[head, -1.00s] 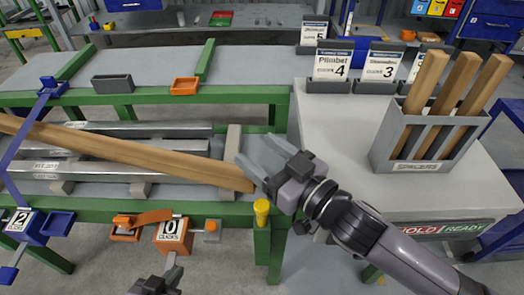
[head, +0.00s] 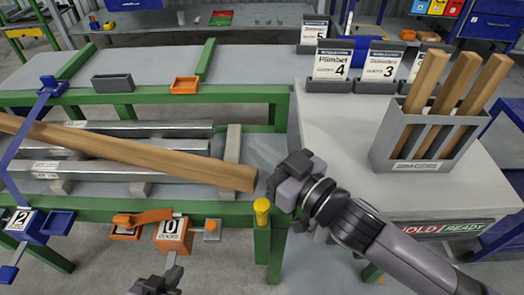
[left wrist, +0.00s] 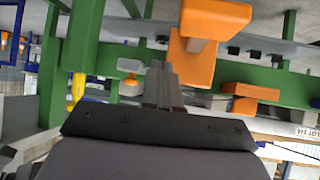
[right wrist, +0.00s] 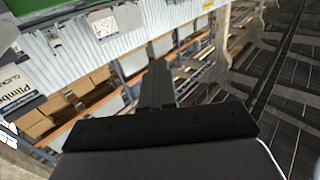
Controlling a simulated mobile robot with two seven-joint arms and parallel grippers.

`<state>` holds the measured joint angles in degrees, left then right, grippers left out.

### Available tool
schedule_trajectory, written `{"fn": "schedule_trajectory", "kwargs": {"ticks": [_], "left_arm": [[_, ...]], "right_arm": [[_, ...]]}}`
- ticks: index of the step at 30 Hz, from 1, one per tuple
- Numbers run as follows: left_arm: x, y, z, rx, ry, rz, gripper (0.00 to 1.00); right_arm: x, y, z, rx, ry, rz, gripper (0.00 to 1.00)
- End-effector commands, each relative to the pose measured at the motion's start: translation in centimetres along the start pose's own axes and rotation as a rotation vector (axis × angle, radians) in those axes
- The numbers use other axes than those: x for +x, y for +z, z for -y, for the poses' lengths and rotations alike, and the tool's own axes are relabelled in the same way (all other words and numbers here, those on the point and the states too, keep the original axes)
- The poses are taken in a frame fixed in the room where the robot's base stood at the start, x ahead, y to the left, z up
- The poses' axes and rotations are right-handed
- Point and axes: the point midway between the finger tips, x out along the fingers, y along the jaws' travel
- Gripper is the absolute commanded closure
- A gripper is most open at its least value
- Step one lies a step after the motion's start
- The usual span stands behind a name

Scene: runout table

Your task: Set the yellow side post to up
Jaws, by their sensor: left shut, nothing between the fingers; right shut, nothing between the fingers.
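The yellow side post (head: 262,210) is a short yellow-capped peg at the top of a green leg on the table's front edge, by the right end of the wooden beam (head: 150,158). It shows as a yellow piece at the left of the left wrist view (left wrist: 78,88). My right gripper (head: 274,186) is shut and empty, just above and right of the post, near the beam end; its fingertips are hard to make out. My left gripper (head: 173,262) is shut and empty, low in front of the orange "0" box (head: 172,237), left of the post.
A blue clamp frame (head: 40,130) crosses the beam at left. A grey bin of wooden spacers (head: 430,148) and card stands (head: 330,72) stand on the white right table.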

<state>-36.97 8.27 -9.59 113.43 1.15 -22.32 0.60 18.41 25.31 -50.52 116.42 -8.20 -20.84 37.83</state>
Motion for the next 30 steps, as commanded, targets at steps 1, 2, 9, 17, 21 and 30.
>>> {"fn": "schedule_trajectory", "kwargs": {"ticks": [1, 2, 9, 17, 21, 30], "left_arm": [[0.00, 0.01, -0.01, 0.000, 0.000, 0.000, 1.00], [0.00, 0.01, -0.02, 0.000, 0.000, 0.000, 1.00], [0.00, 0.01, -0.03, 0.000, 0.001, 0.000, 1.00], [0.00, 0.00, -0.05, 0.000, 0.001, 0.000, 1.00], [-0.01, 0.00, -0.05, 0.000, 0.001, 0.000, 1.00], [-0.01, -0.02, -0.05, 0.000, 0.001, 0.000, 1.00]], "right_arm": [[-0.01, 0.02, -0.01, 0.000, 0.000, 0.000, 1.00], [-0.01, 0.02, -0.01, 0.000, 0.000, 0.000, 1.00], [-0.01, 0.02, -0.01, 0.000, 0.000, 0.000, 1.00], [-0.01, 0.01, -0.01, 0.000, 0.000, 0.000, 1.00], [0.00, 0.01, -0.01, 0.000, 0.000, 0.000, 1.00], [0.00, 0.00, 0.00, 0.000, 0.000, 0.000, 0.76]]}}
